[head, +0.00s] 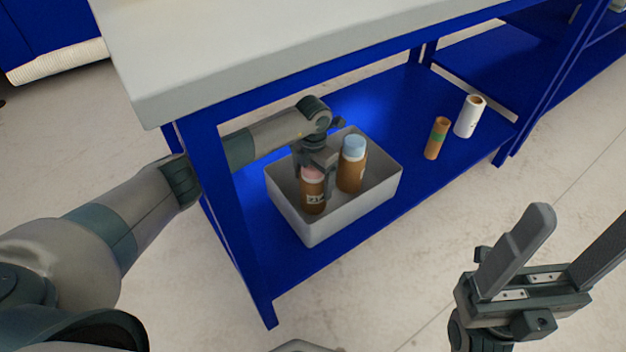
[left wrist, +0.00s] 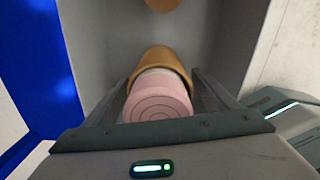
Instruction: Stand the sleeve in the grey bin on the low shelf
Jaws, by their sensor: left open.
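The grey bin (head: 335,226) stands on the low blue shelf. My right gripper (head: 583,225) is open and empty, in front of the shelf.
A brown sleeve with a green band (head: 437,138) and a white tube (head: 470,117) stand on the shelf right of the bin. The pale worktop (head: 250,50) overhangs the shelf, and a blue post (head: 240,220) stands at the front left. Shelf between bin and tubes is clear.

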